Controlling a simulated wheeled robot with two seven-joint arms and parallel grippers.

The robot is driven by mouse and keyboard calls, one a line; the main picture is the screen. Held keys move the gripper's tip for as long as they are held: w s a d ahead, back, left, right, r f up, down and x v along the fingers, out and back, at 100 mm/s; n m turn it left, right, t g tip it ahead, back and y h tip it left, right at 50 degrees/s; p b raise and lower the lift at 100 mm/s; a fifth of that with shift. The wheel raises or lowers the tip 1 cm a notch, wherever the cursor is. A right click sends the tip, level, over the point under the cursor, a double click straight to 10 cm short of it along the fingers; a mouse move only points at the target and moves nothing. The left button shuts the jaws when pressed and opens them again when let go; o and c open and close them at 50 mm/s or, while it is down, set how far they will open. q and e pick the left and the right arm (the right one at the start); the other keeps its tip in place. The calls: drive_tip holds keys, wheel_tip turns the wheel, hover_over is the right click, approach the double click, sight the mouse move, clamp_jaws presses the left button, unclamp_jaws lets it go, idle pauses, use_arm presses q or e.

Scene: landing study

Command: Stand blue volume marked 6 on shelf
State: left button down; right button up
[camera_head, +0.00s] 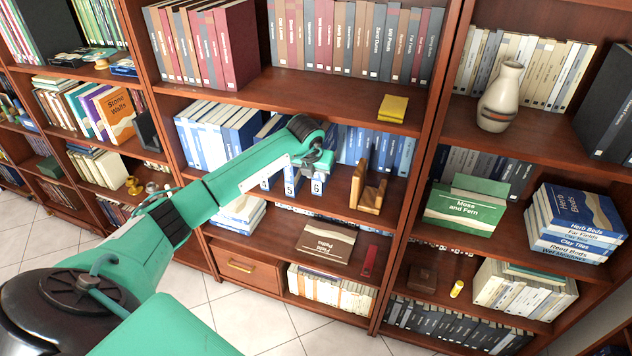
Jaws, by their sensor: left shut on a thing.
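My left arm reaches in from the left, and its gripper (318,162) is at the middle bay's blue-book shelf. It is shut on the blue volume marked 6 (317,187), whose spine and white number label face me below the gripper. The volume looks upright, just right of the blue volume marked 5 (291,185). I cannot tell whether its foot touches the shelf (338,204). The gripper and wrist hide its top and part of the row behind. My right gripper is not in view.
A wooden bookend (369,191) stands to the right of volume 6, with a small gap between. More blue books (215,138) stand at the left and behind. A yellow block (393,108) lies on the shelf above. A Field Paths book (326,243) lies below.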

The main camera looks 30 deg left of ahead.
sight(317, 183)
use_arm(q)
wheel_tip(317, 183, down, 3)
drive_tip(key=shift+f+p, duration=0.1)
drive_tip(key=shift+p, duration=0.3)
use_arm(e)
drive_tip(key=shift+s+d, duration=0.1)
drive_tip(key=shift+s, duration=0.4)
use_arm(q)
drive_tip(key=shift+f, duration=0.1)
drive_tip(key=shift+f, duration=0.1)
drive_tip(key=c, duration=1.1)
unclamp_jaws()
drive_tip(key=shift+f, duration=0.1)
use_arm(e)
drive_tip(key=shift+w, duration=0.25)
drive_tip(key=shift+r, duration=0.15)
